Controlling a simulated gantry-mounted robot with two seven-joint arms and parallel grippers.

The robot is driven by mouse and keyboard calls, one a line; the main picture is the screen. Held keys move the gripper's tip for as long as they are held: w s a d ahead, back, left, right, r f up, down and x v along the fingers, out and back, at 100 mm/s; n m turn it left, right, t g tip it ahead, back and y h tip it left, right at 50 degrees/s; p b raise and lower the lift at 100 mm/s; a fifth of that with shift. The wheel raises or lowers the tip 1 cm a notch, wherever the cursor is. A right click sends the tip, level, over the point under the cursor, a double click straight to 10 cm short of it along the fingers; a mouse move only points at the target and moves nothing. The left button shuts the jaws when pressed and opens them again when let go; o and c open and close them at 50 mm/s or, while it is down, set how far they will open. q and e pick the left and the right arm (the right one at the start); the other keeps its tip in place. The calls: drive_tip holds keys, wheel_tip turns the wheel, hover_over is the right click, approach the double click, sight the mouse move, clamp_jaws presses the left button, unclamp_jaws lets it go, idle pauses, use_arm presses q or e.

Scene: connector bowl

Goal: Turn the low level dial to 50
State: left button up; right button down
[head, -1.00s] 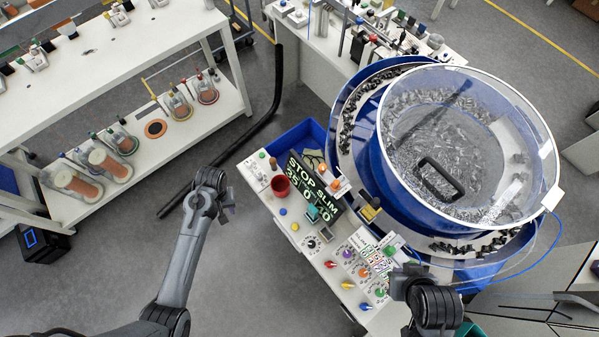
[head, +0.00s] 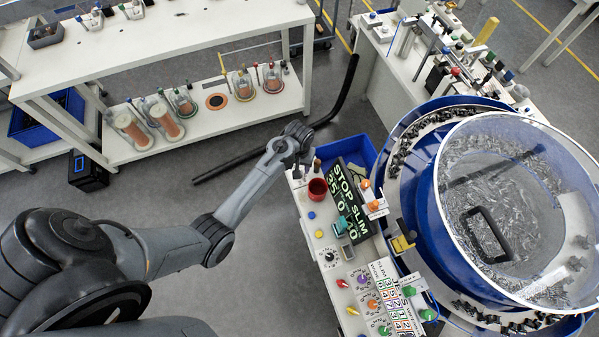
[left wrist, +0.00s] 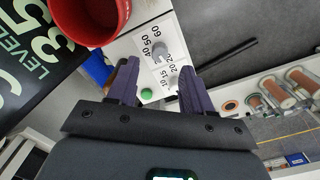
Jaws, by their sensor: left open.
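My left gripper (left wrist: 159,70) is open in the left wrist view, with its two dark purple fingers apart. A small grey dial (left wrist: 158,50) on the white panel sits just beyond and between the fingertips. Printed numbers from 10 to 60 run beside it; I cannot tell which one it points to, and its name is not readable. In the head view my left gripper (head: 293,150) is over the far left corner of the panel and hides this dial. The display (left wrist: 28,50) reads LEVEL and 35 beside it. My right gripper is not in view.
A red cup (head: 317,190) stands on the panel close to the gripper, and its side (left wrist: 82,20) fills the wrist view's top left. A green button (left wrist: 147,93) lies near the left finger. Other knobs, switches and the large bowl feeder (head: 440,190) are to the right.

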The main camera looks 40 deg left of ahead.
use_arm(q)
drive_tip(key=shift+f, duration=3)
clamp_jaws()
